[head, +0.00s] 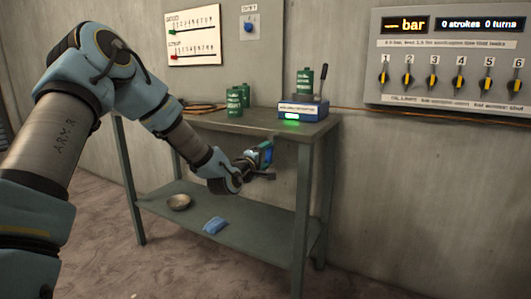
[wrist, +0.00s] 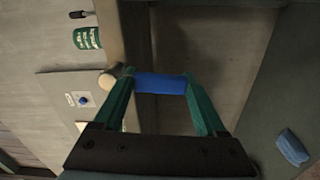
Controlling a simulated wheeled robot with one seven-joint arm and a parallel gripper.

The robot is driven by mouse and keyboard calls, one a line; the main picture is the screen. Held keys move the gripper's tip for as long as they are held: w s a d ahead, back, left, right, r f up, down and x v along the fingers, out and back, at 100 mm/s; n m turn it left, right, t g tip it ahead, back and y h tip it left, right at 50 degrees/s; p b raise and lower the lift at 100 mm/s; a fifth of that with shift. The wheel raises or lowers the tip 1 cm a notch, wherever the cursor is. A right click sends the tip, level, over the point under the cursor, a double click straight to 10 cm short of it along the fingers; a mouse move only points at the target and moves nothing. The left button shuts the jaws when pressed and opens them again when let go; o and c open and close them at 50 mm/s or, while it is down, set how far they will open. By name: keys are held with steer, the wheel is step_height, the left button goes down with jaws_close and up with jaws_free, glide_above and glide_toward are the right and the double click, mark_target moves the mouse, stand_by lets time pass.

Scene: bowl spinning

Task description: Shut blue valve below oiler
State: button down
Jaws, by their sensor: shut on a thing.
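The oiler (head: 303,112), a blue box with a lit green strip, a green can on top and a dark lever, stands at the right end of the bench. My gripper (head: 265,153) is at the bench's front edge, lower and left of the oiler. In the wrist view my gripper (wrist: 160,82) has its green fingers shut on a blue bar, which looks like the blue valve handle (wrist: 160,84). The bar lies across between the fingertips. A pale round part (wrist: 108,80) sits beside the left fingertip. How the valve joins its pipe is hidden.
Green cans (head: 236,100) stand on the bench (head: 205,120). A bowl (head: 179,202) and a blue cloth (head: 215,225) lie on the lower shelf. A blue knob (head: 249,27) is on a wall plate. A gauge panel (head: 450,60) with several numbered knobs hangs at right.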

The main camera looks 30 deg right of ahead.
steer(key=shift+s+d+n, duration=0.15)
steer(key=shift+s+n, duration=0.15)
steer(key=shift+n, duration=0.6)
jaws_free()
steer(key=v, duration=1)
steer(key=shift+s+a, duration=0.25)
steer(key=shift+a, duration=0.1)
